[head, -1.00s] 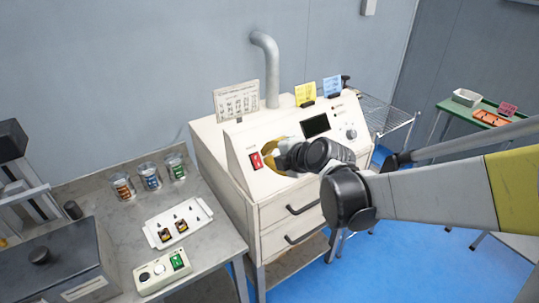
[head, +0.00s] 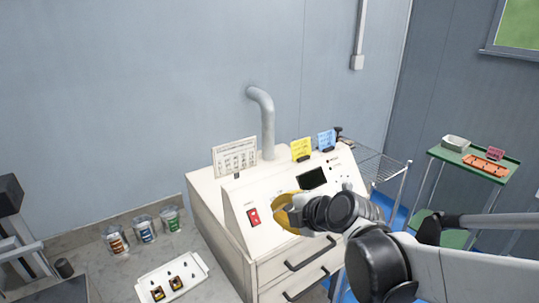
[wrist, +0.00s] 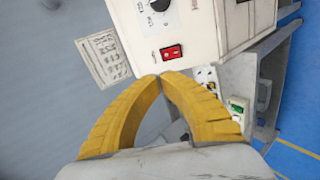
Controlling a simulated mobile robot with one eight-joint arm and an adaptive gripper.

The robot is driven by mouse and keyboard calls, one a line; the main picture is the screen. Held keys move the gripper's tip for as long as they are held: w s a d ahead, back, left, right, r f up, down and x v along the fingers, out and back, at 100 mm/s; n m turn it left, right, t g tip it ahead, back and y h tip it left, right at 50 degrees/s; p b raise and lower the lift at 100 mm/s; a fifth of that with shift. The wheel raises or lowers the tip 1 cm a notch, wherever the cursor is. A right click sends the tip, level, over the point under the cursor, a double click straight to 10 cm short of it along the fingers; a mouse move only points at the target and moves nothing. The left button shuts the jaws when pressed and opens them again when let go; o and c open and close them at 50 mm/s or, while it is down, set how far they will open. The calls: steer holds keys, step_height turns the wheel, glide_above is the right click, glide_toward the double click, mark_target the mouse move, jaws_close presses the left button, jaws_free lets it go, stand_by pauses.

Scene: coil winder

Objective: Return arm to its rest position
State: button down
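My arm reaches in from the right in the head view, in front of the cream coil winder cabinet (head: 272,243). My gripper (head: 279,213) has yellow fingers that partly cover the cabinet's front panel, just right of the red switch (head: 253,216). In the wrist view the two yellow fingers of my gripper (wrist: 160,77) curve together and their tips meet, with nothing seen between them. The red switch (wrist: 171,52) shows just beyond the tips there. I cannot tell the exact gap between fingertips and panel.
A grey bench (head: 89,233) at left holds several small jars and a white tray (head: 203,276) with small parts. A wire rack (head: 375,166) stands right of the cabinet. A green table (head: 484,165) with bins is at far right. A grey pipe (head: 267,125) rises behind the cabinet.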

steer(key=s+d+f+m+g+h+b, duration=0.1)
steer(key=s+d+f+m+h, duration=0.2)
steer(key=s+d+m, duration=0.5)
steer(key=s+d+f+m+g+h+b, duration=0.1)
steer(key=s+d+f+m+h+b, duration=0.1)
steer(key=s+d+m, duration=0.5)
steer(key=s+f+m+h, duration=0.1)
steer(key=s+m, duration=0.3)
steer(key=m, duration=0.4)
steer(key=shift+s+d+b, duration=0.3)
steer(key=shift+s+d, duration=0.05)
steer(key=shift+d, duration=0.05)
